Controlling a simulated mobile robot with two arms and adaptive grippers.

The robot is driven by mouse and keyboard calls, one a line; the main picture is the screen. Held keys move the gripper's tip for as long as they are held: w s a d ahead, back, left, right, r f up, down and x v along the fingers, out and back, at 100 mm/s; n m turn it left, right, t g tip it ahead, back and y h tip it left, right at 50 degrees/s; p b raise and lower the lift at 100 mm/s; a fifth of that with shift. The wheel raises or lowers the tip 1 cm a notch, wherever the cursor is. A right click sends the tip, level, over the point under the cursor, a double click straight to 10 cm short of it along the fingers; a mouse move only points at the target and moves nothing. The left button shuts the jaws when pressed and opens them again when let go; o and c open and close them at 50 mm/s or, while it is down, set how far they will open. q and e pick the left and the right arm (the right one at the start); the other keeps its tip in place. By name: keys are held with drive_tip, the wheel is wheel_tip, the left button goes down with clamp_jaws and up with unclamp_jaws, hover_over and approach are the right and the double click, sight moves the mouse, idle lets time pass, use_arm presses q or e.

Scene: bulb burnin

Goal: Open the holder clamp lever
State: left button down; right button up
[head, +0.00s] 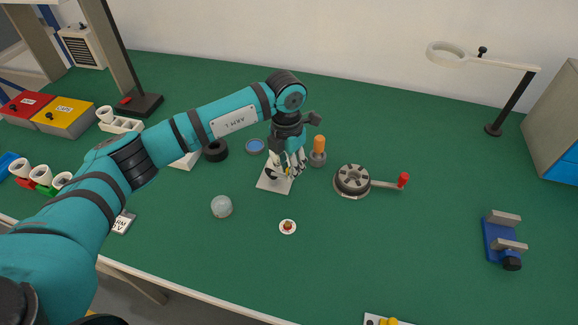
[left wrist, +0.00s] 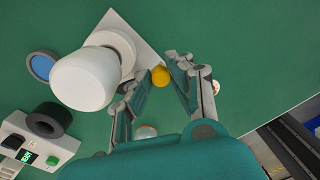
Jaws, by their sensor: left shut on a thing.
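The holder's white base plate (head: 268,184) lies on the green mat, mostly covered by my left gripper (head: 289,172) in the head view. In the left wrist view the plate (left wrist: 116,22) carries a large, round white body (left wrist: 84,79), which I take to be the holder or a bulb in it. A yellow knob (left wrist: 160,75), apparently the lever's end, sits beside it at the plate's edge. My left gripper (left wrist: 168,82) is shut on this knob. The rest of the lever is hidden. My right gripper is not in view.
An orange-handled tool (head: 319,145) stands close right of the gripper, with a round slotted fixture with a red-handled crank (head: 352,181) farther right. A black ring (head: 215,151) and blue dish (head: 255,146) are behind left.

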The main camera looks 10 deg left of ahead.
use_arm(q)
drive_tip(key=c, duration=1.2)
unclamp_jaws()
wheel_tip(320, 180, up, 12)
drive_tip(key=shift+w+a, duration=0.2)
